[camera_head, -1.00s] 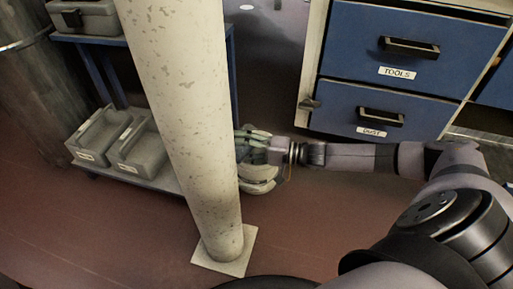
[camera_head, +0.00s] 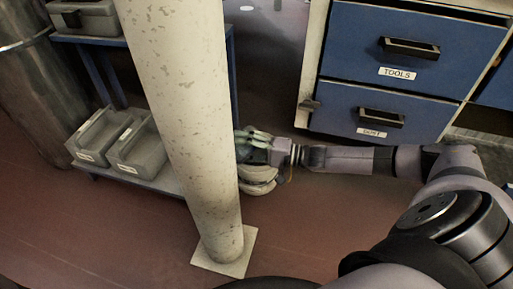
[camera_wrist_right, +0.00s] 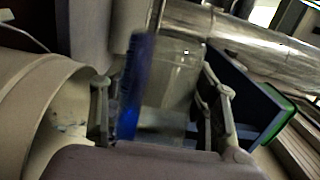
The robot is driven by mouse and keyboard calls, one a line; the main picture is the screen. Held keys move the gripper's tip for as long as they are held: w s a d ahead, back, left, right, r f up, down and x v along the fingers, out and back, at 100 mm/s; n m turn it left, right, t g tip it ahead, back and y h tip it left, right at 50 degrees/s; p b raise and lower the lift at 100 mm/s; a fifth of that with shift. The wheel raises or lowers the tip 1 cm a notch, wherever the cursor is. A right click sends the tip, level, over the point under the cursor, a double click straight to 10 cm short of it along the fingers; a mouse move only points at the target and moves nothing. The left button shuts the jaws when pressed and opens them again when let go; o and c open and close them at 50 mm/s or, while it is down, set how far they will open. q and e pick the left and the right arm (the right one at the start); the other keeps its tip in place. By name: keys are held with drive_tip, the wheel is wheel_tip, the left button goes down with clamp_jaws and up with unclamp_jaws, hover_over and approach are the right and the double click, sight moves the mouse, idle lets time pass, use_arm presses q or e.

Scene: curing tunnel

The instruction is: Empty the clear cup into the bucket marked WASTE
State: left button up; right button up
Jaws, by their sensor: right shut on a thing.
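In the right wrist view, a clear see-through cup (camera_wrist_right: 172,85) is between the two fingers of my right gripper (camera_wrist_right: 160,112), which is shut on it. A blurred blue upright strip shows at the cup's left side; I cannot tell whether it is in the cup or behind it. In the head view my right gripper (camera_head: 250,150) is low, beside the pale pillar, which hides part of it. The cup cannot be made out there. No bucket with a readable WASTE mark shows. My left gripper is not in view.
The speckled pillar (camera_head: 185,120) stands left of my right gripper. A blue shelf (camera_head: 160,180) with grey bins (camera_head: 140,150) is behind it. Blue drawers marked TOOLS (camera_head: 400,50) and another below (camera_head: 345,110) stand at right. Red floor is open in front.

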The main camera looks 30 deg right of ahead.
sight(251, 130)
drive_tip(key=shift+w+d+r+m+t+p, duration=0.1)
drive_tip(key=shift+d+r+m+t+p, duration=0.25)
drive_tip(key=shift+m, duration=0.45)
idle(0.4)
drive_tip(key=shift+w+d+r+m+t+y, duration=0.1)
drive_tip(key=shift+d+r+m+t+y, duration=0.2)
drive_tip(key=shift+m, duration=0.4)
drive_tip(key=shift+w+d+r+m+t+y, duration=0.15)
drive_tip(key=shift+r+m, duration=0.2)
drive_tip(key=shift+m, duration=0.35)
idle(0.5)
drive_tip(key=shift+d+r, duration=0.1)
drive_tip(key=shift+w+d+r+m+t, duration=0.1)
drive_tip(key=shift+d+r+m+t, duration=0.2)
drive_tip(key=shift+m, duration=0.4)
drive_tip(key=shift+w+d+r+m+t, duration=0.1)
drive_tip(key=shift+d+m+t, duration=0.15)
drive_tip(key=shift+m+t, duration=0.35)
drive_tip(key=shift+w+d+r+m+t+h, duration=0.1)
drive_tip(key=shift+d+m+t+h, duration=0.15)
drive_tip(key=shift+m, duration=0.5)
drive_tip(key=shift+w+d+r+m+t, duration=0.15)
drive_tip(key=shift+d+m, duration=0.2)
drive_tip(key=shift+m, duration=0.4)
drive_tip(key=shift+d, duration=0.1)
drive_tip(key=shift+d+m+t+h+b, duration=0.35)
drive_tip(key=shift+m+t, duration=0.15)
drive_tip(key=shift+m, duration=0.6)
drive_tip(key=shift+w, duration=0.1)
